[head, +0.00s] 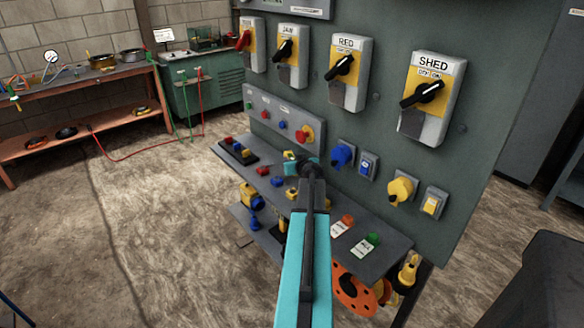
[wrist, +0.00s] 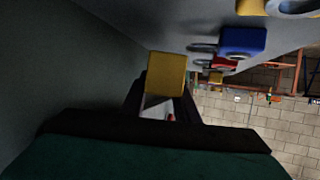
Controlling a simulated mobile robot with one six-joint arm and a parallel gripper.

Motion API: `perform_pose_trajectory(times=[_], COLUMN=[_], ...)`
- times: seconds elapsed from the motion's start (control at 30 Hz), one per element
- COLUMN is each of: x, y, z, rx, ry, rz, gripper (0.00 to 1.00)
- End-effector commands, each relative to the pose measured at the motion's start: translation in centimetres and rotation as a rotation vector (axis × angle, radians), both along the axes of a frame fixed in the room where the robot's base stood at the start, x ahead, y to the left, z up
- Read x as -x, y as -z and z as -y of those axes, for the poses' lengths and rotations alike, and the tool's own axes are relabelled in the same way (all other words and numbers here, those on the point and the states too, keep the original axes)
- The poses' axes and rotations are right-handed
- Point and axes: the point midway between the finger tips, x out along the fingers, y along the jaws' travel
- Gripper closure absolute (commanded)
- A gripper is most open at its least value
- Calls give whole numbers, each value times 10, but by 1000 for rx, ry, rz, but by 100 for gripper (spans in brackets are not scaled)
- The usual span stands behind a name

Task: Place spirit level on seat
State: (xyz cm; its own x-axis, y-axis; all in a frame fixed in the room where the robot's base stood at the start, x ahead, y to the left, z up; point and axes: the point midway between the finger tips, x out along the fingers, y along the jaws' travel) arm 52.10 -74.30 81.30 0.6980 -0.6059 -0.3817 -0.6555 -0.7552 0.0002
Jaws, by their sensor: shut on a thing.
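My gripper (head: 303,163) is at the grey panel's shelf, seen from behind over my teal arm. In the wrist view it is shut on a yellow block (wrist: 165,73), seen end-on between the two dark fingers. A bit of yellow (head: 290,155) shows just left of the gripper in the head view. The block may be the spirit level; its length and any vial are hidden. I cannot make out which surface is the seat.
The shelf (head: 384,236) carries red, blue and yellow parts and tags. A dark tray (head: 235,151) sits at its left end. Switches labelled JAW, RED and SHED (head: 427,92) line the panel above. A workbench (head: 80,85) stands far left. Open floor lies left of the shelf.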

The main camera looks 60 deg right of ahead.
Motion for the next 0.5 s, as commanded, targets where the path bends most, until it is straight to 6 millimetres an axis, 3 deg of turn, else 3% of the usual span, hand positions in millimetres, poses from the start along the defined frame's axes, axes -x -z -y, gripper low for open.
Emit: perform_pose_trajectory(times=[0.3, 0.5], x=[-3, -3], y=[28, 35], z=[3, 2], rx=[-1, 0], ry=[1, 0], rz=[1, 1], gripper=[98, 98])
